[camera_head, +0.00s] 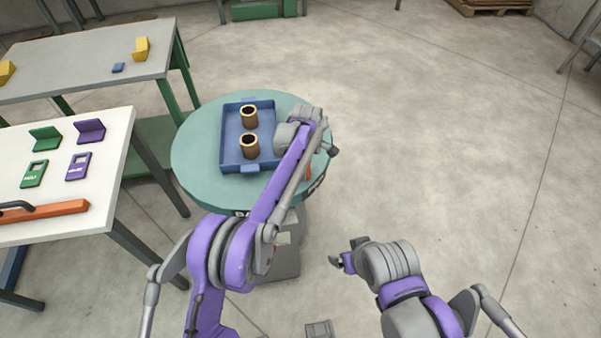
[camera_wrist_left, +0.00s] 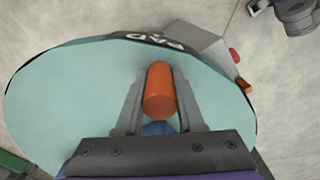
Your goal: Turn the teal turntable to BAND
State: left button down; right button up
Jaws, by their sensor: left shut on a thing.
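The teal turntable (camera_head: 200,165) is a round disc on a grey pedestal, with a dark lettered rim. In the left wrist view the teal top (camera_wrist_left: 60,100) fills the middle, and the rim word (camera_wrist_left: 157,40) appears upside down and looks like PAD. I cannot make out BAND. My left gripper (camera_wrist_left: 158,95) is shut on an upright orange handle (camera_wrist_left: 160,88) near the turntable's edge. In the head view my left wrist hides most of this. My right gripper (camera_head: 345,254) is away from the turntable at lower centre; its jaw opening is unclear.
A blue tray (camera_head: 229,158) with two brown cylinders (camera_head: 250,116) sits on the turntable. A white table (camera_head: 110,142) at left holds green and purple parts and an orange bar. A grey table (camera_head: 70,70) stands behind it.

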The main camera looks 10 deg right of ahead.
pick_arm(q)
jog(key=shift+w+d, duration=0.65)
jog(key=shift+d, duration=0.1)
jog(key=shift+w+d+r, duration=0.1)
pick_arm(e)
jog(key=shift+w+d+r, duration=0.2)
jog(key=shift+w+d, duration=0.1)
jog(key=shift+d, duration=0.1)
pick_arm(q)
jog(key=c, duration=0.7)
grip_release()
jog(key=shift+d, duration=0.1)
jog(key=shift+o, duration=0.9)
jog(key=shift+w, duration=0.1)
pick_arm(e)
jog(key=shift+w+d, duration=0.1)
jog(key=shift+w, duration=0.05)
pick_arm(q)
notch_tip(320, 180, up, 11)
jog(key=p, duration=0.1)
pick_arm(e)
jog(key=shift+r, duration=0.5)
